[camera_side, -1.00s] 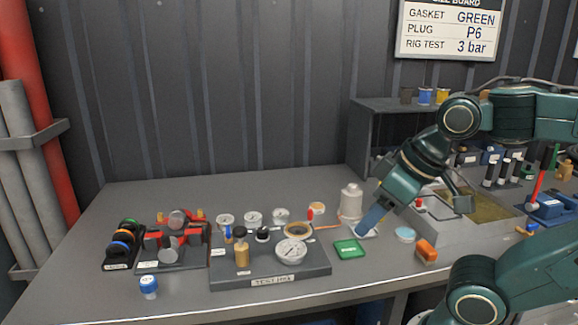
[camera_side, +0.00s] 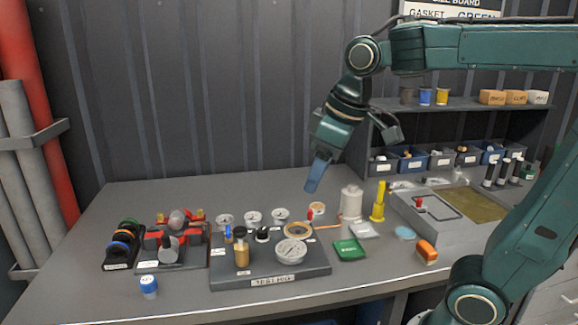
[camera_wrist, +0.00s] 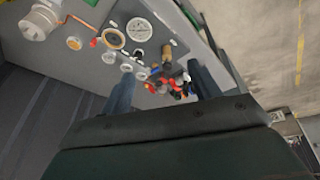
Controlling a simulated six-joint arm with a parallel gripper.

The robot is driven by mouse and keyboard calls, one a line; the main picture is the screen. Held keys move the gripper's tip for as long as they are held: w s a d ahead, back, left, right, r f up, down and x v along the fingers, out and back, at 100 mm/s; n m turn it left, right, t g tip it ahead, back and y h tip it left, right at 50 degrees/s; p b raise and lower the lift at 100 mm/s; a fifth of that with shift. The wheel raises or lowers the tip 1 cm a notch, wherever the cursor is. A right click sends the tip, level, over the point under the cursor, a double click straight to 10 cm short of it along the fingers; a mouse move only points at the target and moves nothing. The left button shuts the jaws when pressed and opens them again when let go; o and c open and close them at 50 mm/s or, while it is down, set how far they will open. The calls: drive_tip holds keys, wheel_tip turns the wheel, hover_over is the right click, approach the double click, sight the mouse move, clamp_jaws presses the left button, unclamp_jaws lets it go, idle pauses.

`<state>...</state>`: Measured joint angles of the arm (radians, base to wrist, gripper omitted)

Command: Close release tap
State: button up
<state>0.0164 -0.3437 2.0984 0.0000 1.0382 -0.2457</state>
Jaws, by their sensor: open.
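The grey test rig (camera_side: 270,268) stands mid-bench. Which of these is the release tap cannot be read from the labels. My gripper (camera_side: 314,188) is above the rig's back right corner, apart from it, fingers pointing down. In the wrist view my gripper (camera_wrist: 165,88) is open and empty, with the dial gauge (camera_wrist: 138,30) and red fitting (camera_wrist: 93,42) beyond its fingers.
A white bottle (camera_side: 351,203) and yellow stand (camera_side: 378,203) are right of the rig. A rack with red clamps (camera_side: 170,252) and a blue-capped jar (camera_side: 148,286) are at left.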

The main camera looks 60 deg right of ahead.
drive_tip(key=w+n+g, duration=0.1)
drive_tip(key=w+n, duration=0.1)
drive_tip(key=w, duration=0.6)
drive_tip(key=n+g, duration=0.3)
drive_tip(key=n, duration=0.1)
hover_over(228, 232)
drive_tip(key=d, duration=0.2)
wheel_tip(228, 232, down, 10)
drive_tip(key=r, duration=0.1)
drive_tip(key=shift+w+a+f, duration=0.25)
drive_tip(key=shift+w, duration=0.1)
wheel_tip(228, 232, down, 14)
drive_tip(key=shift+r, duration=0.1)
drive_tip(key=shift+c, duration=0.4)
drive_tip(key=c, duration=0.9)
